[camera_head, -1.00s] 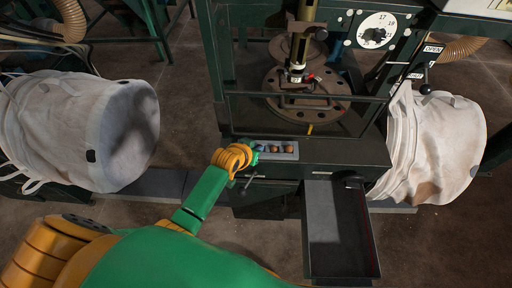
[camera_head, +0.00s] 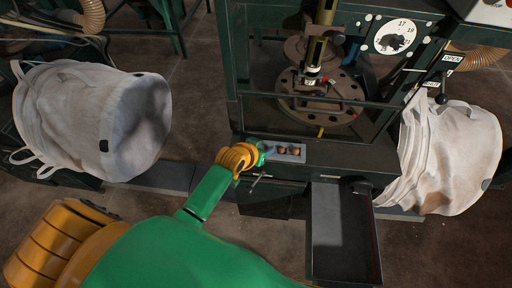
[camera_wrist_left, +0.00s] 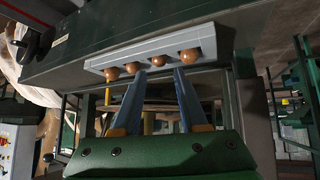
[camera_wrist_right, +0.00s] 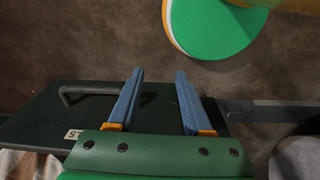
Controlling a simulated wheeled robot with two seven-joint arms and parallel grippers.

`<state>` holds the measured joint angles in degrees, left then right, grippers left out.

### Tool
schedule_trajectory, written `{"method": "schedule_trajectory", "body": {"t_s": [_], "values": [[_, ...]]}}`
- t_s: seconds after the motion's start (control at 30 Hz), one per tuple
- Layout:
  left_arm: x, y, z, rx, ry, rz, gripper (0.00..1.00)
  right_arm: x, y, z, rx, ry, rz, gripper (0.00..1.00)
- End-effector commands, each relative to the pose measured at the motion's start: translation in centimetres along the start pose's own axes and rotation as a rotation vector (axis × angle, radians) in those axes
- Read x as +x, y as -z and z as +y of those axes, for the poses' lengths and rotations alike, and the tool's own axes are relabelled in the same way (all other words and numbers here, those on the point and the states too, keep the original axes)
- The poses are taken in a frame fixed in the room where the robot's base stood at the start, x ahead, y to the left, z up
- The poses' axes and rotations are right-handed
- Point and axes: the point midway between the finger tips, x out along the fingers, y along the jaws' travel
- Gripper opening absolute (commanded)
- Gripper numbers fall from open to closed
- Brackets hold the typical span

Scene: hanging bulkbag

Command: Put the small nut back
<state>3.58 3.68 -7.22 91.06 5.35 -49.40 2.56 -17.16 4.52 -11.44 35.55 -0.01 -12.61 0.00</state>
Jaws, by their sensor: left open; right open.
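A pale grey holder (camera_head: 301,155) sits on the dark machine ledge, with several copper-brown rounded pieces in it. In the left wrist view the holder (camera_wrist_left: 205,32) shows as a strip with round ends of the pieces (camera_wrist_left: 156,60) sticking out. I cannot tell which one is the small nut. My left gripper (camera_head: 262,150) is at the left end of the holder in the head view. In the left wrist view its blue fingers (camera_wrist_left: 160,73) are apart, close to the holder, with nothing visible between them. My right gripper (camera_wrist_right: 159,74) is open and empty, away from the holder.
A dark open tray (camera_head: 340,235) juts out right of the holder. Behind it stands the green machine frame with a round flange (camera_head: 330,112) and a dial (camera_head: 398,36).

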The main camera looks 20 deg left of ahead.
Motion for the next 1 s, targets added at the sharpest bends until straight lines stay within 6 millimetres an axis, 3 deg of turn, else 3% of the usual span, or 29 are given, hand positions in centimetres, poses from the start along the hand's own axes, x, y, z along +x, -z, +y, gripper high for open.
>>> {"method": "schedule_trajectory", "body": {"t_s": [0.2, 0.33, 0.57, 0.67, 0.77, 0.83, 0.87, 0.9, 1.0], "values": [[-6.2, 0.3, 0.1, 0.001, -0.001, 0.004, 0.43, -2.0, 0.2, -0.1, 0.001, 0.001, 0.001, 0.5], [-8.6, 0.2, 0.1, 0.0, -0.001, 0.005, 0.43, -2.3, 0.2, -0.1, 0.0, 0.001, 0.0, 0.5], [-9.7, 0.1, 0.1, 0.0, -0.001, 0.004, 0.43, -2.3, 0.2, 0.0, 0.0, 0.001, 0.0, 0.5], [-8.3, -1.9, -0.1, 0.0, 0.004, -0.039, 0.43, -2.3, 0.2, 0.0, 0.0, 0.001, 0.0, 0.5], [-4.9, -9.1, -0.7, 0.006, 0.02, -0.172, 0.43, -2.3, 0.2, 0.0, 0.0, 0.001, 0.0, 0.5], [-3.2, -16.3, -1.1, 0.024, 0.031, -0.286, 0.43, -2.3, 0.2, 0.0, 0.0, 0.0, -0.001, 0.5], [-3.0, -19.4, -1.2, 0.034, 0.033, -0.334, 0.43, -2.3, 0.2, 0.0, 0.0, 0.0, -0.001, 0.5], [-3.1, -23.7, -1.4, 0.048, 0.036, -0.401, 0.43, -2.3, 0.2, 0.1, -0.001, 0.0, -0.001, 0.5], [-5.3, -33.3, -1.6, 0.091, 0.031, -0.547, 0.43, -2.3, 0.2, 0.1, -0.001, -0.001, -0.001, 0.5]]}}
